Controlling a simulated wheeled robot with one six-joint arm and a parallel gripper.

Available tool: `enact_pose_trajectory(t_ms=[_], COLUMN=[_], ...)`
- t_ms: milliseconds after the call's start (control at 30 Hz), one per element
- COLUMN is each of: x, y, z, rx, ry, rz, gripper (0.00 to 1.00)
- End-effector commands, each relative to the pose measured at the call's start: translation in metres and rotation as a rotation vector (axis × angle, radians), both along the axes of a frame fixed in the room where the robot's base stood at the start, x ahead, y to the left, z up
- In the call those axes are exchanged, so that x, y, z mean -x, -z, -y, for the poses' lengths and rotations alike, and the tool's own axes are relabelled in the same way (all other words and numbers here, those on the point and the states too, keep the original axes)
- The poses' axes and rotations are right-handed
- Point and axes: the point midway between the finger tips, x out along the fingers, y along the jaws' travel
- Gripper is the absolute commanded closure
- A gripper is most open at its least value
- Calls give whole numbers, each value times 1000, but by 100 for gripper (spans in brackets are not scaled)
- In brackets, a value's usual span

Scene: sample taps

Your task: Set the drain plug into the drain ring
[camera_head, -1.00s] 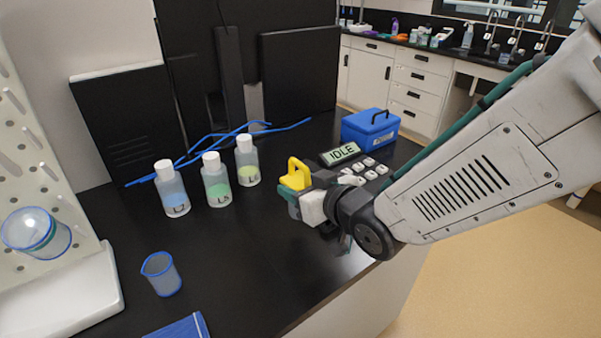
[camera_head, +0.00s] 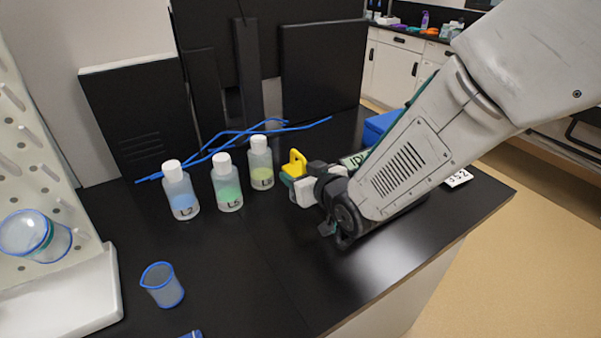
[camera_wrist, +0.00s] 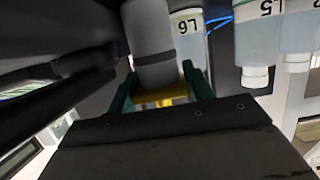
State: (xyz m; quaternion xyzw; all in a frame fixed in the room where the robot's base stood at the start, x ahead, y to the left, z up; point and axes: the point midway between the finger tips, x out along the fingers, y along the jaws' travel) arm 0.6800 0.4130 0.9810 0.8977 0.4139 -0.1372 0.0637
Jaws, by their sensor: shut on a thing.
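The drain plug shows a yellow loop handle (camera_head: 295,162) in the head view, standing above my gripper (camera_head: 288,180). In the wrist view the plug's yellow part (camera_wrist: 162,99) lies between the green fingers of my gripper (camera_wrist: 160,88), which is shut on it. A grey cylinder (camera_wrist: 150,40), seemingly the plug's body, extends from there. In the head view the gripper is over the black bench, right of the bottles, and the plug's lower part is mostly hidden. I see no drain ring in either view.
Labelled bottles (camera_head: 180,190), (camera_head: 227,184), (camera_head: 261,165) stand close left of the gripper. A blue-rimmed beaker (camera_head: 162,286) is at front left. Blue tubing (camera_head: 205,155) lies behind the bottles. A blue box (camera_head: 378,126) is partly hidden by my arm. The front middle of the bench (camera_head: 265,265) is clear.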

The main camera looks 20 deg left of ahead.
Motion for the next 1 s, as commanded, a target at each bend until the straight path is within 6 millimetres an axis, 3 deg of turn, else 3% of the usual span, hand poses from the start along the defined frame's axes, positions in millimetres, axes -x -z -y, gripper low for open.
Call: enact_pose_trajectory(t_ms=[333, 367, 400, 767, 1000], x=[0, 0, 0, 1, 27], y=[3, 4, 3, -1, -14], z=[0, 0, 0, 1, 32], rx=[-2, -1, -1, -2, -2], ry=[0, 0, 0, 0, 1], rz=[1, 1, 1, 1, 2], gripper=[84, 46, 40, 40, 40])
